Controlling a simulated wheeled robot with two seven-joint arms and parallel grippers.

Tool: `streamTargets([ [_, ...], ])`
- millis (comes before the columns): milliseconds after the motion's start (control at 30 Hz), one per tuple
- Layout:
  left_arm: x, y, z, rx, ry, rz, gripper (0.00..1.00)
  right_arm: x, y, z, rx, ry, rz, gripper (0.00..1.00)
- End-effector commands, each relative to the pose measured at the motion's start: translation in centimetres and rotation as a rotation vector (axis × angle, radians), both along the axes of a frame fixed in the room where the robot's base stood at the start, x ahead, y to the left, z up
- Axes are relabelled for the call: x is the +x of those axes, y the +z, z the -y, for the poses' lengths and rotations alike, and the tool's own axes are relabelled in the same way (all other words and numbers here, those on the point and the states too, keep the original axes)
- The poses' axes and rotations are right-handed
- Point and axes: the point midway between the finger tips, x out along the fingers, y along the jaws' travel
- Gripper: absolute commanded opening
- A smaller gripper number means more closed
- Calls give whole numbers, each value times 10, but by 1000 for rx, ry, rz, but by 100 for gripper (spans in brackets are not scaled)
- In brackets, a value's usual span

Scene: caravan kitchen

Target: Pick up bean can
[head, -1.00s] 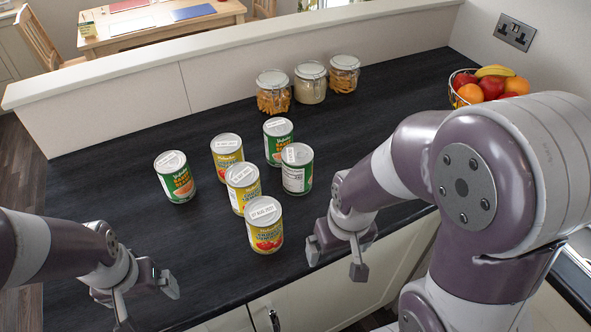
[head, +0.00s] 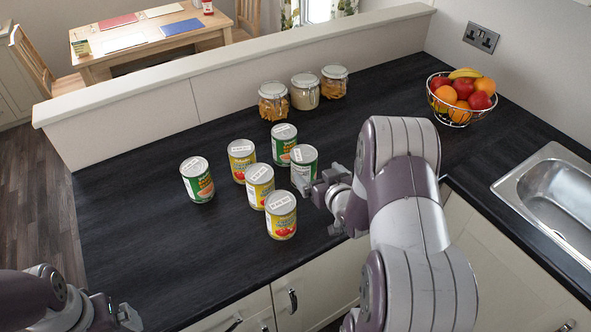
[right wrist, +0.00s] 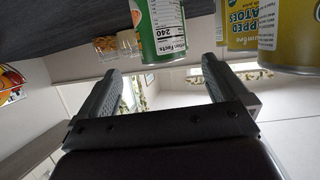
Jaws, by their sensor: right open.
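Several cans stand upright on the dark worktop. Three have green labels: a left one (head: 197,180), a back one (head: 283,143) and a right one (head: 304,160). The others are yellow tomato cans, the nearest (head: 281,215) at the front. Which green can holds beans is too small to read. My right gripper (head: 316,188) is open beside the right green can, at its near right side. In the right wrist view this green can (right wrist: 163,30) shows its nutrition panel, ahead of the open fingers (right wrist: 157,85), not gripped. My left gripper (head: 128,318) is low at the left, its jaws unclear.
Yellow cans (head: 260,187) stand close to the left of the right green can. Storage jars (head: 304,92) stand at the back against the low wall. A fruit basket (head: 461,98) and a sink (head: 552,200) are at the right. The worktop's left part is clear.

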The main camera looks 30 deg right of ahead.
Motion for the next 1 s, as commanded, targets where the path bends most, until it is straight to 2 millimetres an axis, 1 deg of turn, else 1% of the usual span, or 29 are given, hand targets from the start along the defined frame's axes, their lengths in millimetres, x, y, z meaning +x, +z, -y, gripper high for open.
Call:
streamTargets([
  [33, 0, 3, 0, 0, 0, 0, 100, 11, -4, 0, 2, 2, -3, 100],
  [133, 0, 6, 0, 0, 0, 0, 100, 32, -11, 3, 2, 2, -3, 100],
  [200, 0, 8, 0, 0, 0, 0, 100, 43, -16, 4, 2, 1, -4, 100],
  [367, 0, 14, 0, 0, 0, 0, 100, 61, -22, 7, 2, 0, -5, 100],
  [467, 0, 22, 0, 0, 0, 0, 100, 78, -29, 9, 2, 0, -5, 100],
  [567, 0, 23, 0, 0, 0, 0, 100, 93, -37, 11, 1, 0, -5, 100],
  [667, 0, 23, 0, 0, 0, 0, 100, 99, -40, 12, 0, -1, -5, 100],
  [833, 0, 22, 0, 0, 0, 0, 100, 99, -40, 12, 1, -1, -5, 100],
  [867, 0, 22, 0, 0, 0, 0, 100, 99, -40, 12, 1, -1, -5, 94],
  [900, 0, 22, 0, 0, 0, 0, 100, 99, -40, 12, 1, -1, -5, 80],
  [967, 0, 22, 0, 0, 0, 0, 100, 99, -40, 12, 1, -1, -5, 61],
  [1000, 0, 22, 0, 0, 0, 0, 100, 99, -40, 12, 1, -1, -5, 48],
])
